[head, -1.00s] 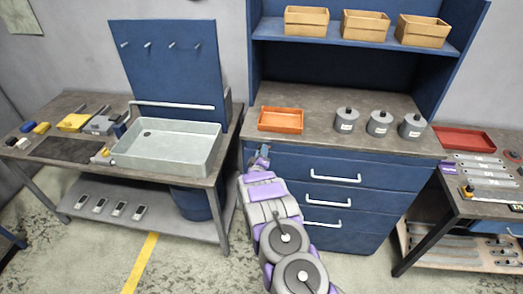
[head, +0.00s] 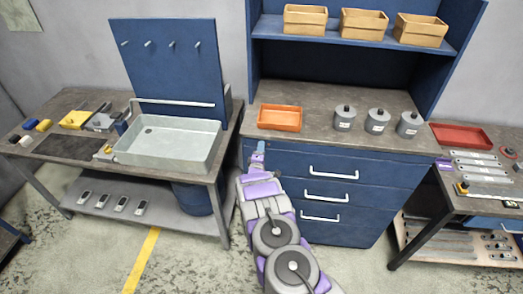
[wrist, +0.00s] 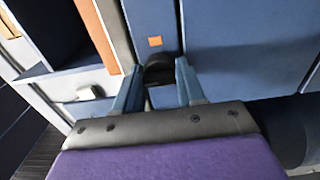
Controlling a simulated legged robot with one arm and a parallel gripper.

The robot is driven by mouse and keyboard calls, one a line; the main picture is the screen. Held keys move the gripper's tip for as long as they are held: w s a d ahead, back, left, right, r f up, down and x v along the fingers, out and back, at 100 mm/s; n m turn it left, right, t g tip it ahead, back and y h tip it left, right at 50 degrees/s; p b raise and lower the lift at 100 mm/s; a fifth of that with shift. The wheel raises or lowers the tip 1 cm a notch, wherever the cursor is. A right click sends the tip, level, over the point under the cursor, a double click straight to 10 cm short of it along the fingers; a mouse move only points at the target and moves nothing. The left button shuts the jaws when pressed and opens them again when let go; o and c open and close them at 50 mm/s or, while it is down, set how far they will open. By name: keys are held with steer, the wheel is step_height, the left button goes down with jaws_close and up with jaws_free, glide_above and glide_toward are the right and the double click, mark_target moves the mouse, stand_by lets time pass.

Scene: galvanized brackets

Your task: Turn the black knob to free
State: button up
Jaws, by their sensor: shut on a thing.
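In the wrist view the black knob (wrist: 160,70) sits on the blue cabinet front, between the two blue fingers of my gripper (wrist: 160,88). The gripper is shut on the knob, one finger on each side. In the head view my gripper (head: 258,156) is at the upper left of the drawer cabinet front (head: 335,192), and the knob cannot be made out there. The knob's turned position is not clear.
An orange tray (head: 279,117) and several grey lidded canisters (head: 377,121) stand on the cabinet top. A pale sink basin (head: 170,149) is on the left bench. The drawers have protruding white handles (head: 333,173). A red tray (head: 462,136) lies on the right bench.

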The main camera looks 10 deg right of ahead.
steer(key=shift+a, duration=0.25)
steer(key=o, duration=1)
steer(key=shift+w+a+f, duration=0.1)
steer(key=shift+w+f, duration=0.05)
steer(key=shift+o, duration=0.2)
steer(key=v, duration=1.7)
steer(key=shift+s, duration=0.25)
